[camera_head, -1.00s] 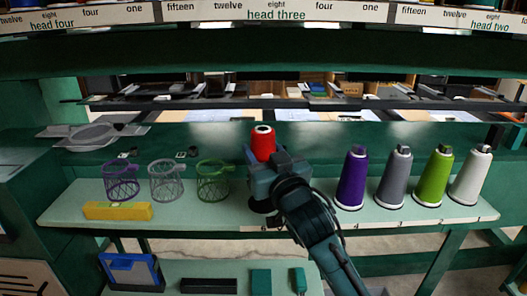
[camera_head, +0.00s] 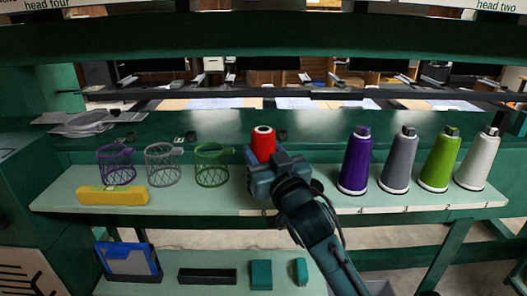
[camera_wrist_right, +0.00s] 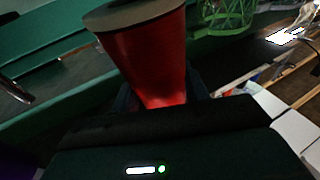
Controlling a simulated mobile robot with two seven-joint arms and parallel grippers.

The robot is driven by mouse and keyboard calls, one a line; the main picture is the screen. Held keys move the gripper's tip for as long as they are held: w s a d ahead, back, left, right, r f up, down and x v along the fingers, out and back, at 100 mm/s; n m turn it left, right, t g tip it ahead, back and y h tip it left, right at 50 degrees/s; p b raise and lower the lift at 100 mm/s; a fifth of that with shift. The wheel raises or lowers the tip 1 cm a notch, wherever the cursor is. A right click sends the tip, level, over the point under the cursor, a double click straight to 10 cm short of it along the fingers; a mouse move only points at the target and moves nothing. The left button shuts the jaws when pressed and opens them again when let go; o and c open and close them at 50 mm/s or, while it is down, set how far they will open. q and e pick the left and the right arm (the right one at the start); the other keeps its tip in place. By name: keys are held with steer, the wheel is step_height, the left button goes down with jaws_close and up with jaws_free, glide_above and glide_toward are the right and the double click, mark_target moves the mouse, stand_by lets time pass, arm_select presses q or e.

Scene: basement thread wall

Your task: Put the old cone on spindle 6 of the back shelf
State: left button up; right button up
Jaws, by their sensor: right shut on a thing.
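A red cone (camera_head: 263,140) with a pale top stands upright in my right gripper (camera_head: 268,160) above the back shelf (camera_head: 330,202). In the right wrist view the red cone (camera_wrist_right: 150,55) fills the jaws, with a grey-brown disc at its upper end in the picture. The gripper is shut on it. My right wrist hides the cone's lower part and the shelf spot below it, so I cannot tell whether it touches a spindle. Purple (camera_head: 356,160), grey (camera_head: 398,160), green (camera_head: 440,160) and white (camera_head: 478,160) cones stand to the right. My left gripper is out of view.
Purple (camera_head: 116,165), grey (camera_head: 163,164) and green (camera_head: 213,165) wire baskets stand left of the gripper. A yellow block (camera_head: 113,196) lies before them. A lower shelf (camera_head: 222,262) holds a blue-framed item (camera_head: 128,261), a black tray (camera_head: 207,276) and green boxes (camera_head: 261,275).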

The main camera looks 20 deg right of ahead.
steer(key=shift+f, duration=0.1)
stand_by(0.6)
steer(key=shift+f, duration=0.25)
steer(key=o, duration=0.9)
steer(key=shift+r, duration=0.1)
steer(key=shift+o, duration=1.1)
